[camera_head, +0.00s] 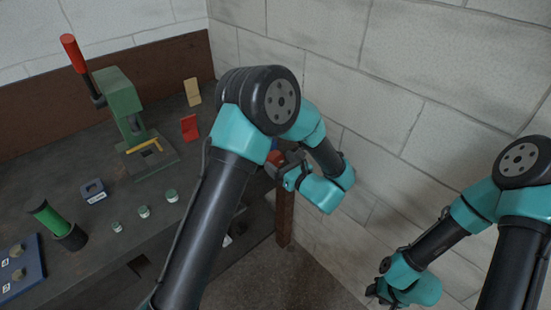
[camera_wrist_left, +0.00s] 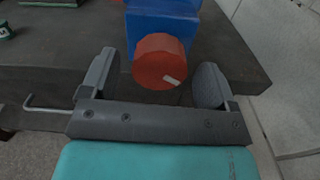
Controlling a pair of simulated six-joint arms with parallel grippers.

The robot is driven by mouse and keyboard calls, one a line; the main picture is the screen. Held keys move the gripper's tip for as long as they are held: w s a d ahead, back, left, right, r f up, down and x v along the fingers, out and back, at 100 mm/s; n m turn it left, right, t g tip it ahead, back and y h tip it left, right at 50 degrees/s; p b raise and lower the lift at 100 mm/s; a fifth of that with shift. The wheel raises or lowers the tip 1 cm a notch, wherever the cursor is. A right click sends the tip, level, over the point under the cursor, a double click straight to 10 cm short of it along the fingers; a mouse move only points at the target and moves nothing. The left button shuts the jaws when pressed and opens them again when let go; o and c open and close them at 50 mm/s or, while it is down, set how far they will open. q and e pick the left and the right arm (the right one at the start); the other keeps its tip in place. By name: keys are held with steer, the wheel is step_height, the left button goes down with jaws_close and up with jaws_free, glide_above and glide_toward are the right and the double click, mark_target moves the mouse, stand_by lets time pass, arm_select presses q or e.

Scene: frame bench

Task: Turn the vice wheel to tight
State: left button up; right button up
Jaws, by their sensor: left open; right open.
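The vice wheel (camera_wrist_left: 160,62) is a red-orange round knob with a short pale mark at its lower right, on the front of a blue vice body (camera_wrist_left: 162,22) at the bench edge. In the head view my left arm mostly hides the vice; only a bit of red and blue shows beside the gripper. My left gripper (camera_wrist_left: 160,88) is open, with one finger on each side of the wheel and visible gaps between. I cannot tell how deep the wheel sits between the fingers. My right gripper (camera_head: 378,292) is low at the right, away from the bench, and looks empty.
The dark bench (camera_head: 100,225) holds a green press (camera_head: 122,100) with a red handle, a green cylinder in a black cup (camera_head: 55,222), a blue block (camera_head: 93,190), small jars and a blue board (camera_head: 20,270). A white block wall (camera_head: 440,90) stands close at right.

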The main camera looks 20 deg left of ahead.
arm_select(q)
steer(key=shift+x, duration=1.35)
steer(key=shift+c, duration=0.2)
steer(key=c, duration=0.9)
